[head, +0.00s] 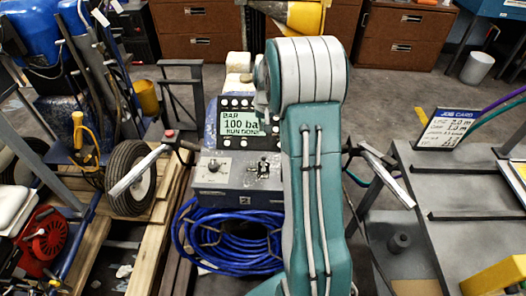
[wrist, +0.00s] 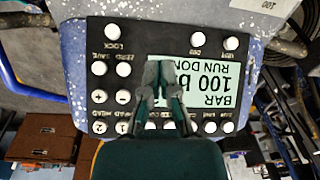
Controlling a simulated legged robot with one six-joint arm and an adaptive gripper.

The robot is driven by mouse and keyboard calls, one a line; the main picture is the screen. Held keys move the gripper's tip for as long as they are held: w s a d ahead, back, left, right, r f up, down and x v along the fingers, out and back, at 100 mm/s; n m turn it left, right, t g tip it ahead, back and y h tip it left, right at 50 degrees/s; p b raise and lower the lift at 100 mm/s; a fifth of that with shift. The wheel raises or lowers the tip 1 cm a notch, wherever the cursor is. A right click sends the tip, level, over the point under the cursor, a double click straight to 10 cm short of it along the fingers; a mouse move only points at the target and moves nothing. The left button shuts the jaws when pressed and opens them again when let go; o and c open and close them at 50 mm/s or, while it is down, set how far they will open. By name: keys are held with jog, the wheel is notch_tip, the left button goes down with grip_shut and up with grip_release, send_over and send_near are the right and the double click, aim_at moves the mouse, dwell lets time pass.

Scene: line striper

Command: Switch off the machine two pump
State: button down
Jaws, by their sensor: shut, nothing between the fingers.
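A black control panel (head: 224,102) with white round buttons stands on the line striper, and its screen (head: 243,123) reads "BAR", "100 ba" and "RUN DONE". In the wrist view the panel (wrist: 112,60) appears upside down, with the screen (wrist: 210,80) partly covered by my gripper. Buttons there include one marked 1 (wrist: 122,128) and one marked 2 (wrist: 99,128). My gripper (wrist: 160,66) is shut and empty in front of the panel; contact cannot be told. Below the panel, a grey box (head: 234,171) carries a round knob (head: 214,167) and a small lever (head: 263,168). No pump label is readable.
Coiled blue hose (head: 228,240) hangs below the box. A wheel (head: 130,178) and wooden pallet boards (head: 90,245) are at left. A grey table (head: 470,190) with a job card (head: 447,128) is at right.

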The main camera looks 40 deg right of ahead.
aim_at(261, 152)
jog(key=shift+f, duration=0.1)
jog(key=f, duration=0.6)
jog(key=w+f, duration=0.1)
jog(key=f, duration=0.3)
jog(key=shift+s+a+r, duration=0.25)
jog(key=shift+s+a, duration=0.05)
jog(key=shift+s, duration=0.3)
jog(key=shift+s+a+r, duration=0.25)
jog(key=shift+s+a, duration=0.05)
jog(key=shift+s, duration=0.3)
jog(key=shift+s+a+r, duration=0.15)
jog(key=shift+s+a, duration=0.1)
jog(key=shift+s, duration=0.25)
